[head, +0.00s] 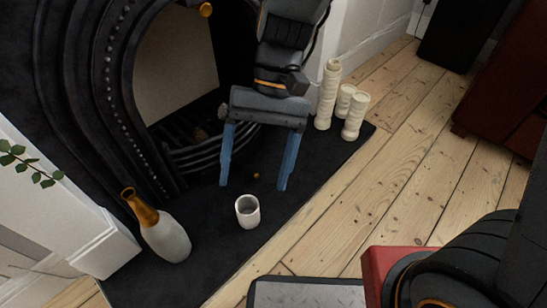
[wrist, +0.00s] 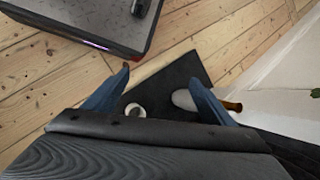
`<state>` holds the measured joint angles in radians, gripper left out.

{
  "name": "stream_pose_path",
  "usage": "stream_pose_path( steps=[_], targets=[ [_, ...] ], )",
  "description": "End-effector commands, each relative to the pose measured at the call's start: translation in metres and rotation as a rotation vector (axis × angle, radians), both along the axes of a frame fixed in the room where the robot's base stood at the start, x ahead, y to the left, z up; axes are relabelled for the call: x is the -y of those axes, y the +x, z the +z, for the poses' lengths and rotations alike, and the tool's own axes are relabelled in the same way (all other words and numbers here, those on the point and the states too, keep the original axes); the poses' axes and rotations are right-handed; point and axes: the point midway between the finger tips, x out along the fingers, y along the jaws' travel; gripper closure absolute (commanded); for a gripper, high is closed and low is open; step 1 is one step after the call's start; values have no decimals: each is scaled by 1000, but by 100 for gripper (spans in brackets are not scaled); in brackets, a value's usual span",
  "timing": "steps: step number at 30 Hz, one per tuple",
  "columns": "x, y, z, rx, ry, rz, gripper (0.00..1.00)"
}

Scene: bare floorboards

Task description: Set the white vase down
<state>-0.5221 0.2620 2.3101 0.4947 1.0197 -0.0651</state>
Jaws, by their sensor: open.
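A small white cup-shaped vase (head: 248,211) stands upright on the dark hearth slab (head: 215,265); it also shows in the wrist view (wrist: 135,111). A larger pale bottle-shaped vase with a gold neck (head: 166,238) stands on the slab to its left; in the wrist view its pale body (wrist: 184,100) is partly hidden by the right finger. My gripper (head: 253,188) is open, fingers pointing down, with nothing between the tips. In the head view it is above and behind the small white vase, apart from it. The fingers also show in the wrist view (wrist: 159,74).
Several cream pillar candles (head: 328,95) stand on the slab right of my gripper. The black fireplace (head: 120,90) rises behind. A small orange object (head: 257,176) shows between the fingers in the head view. Bare floorboards (head: 400,165) lie clear to the right. A leafy sprig (head: 30,165) is at left.

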Motion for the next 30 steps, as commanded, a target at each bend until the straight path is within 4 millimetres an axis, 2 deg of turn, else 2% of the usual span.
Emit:
stream_pose_path(
  steps=[1,3,12,19,30],
  targets=[
    [3,-6,12,62,2,47,23],
    [8,-13,25,142,3,107,23],
    [28,-34,67,464,34,331,23],
    [35,-39,79,581,55,404,23],
    [36,-39,80,590,56,409,23]
  ],
)
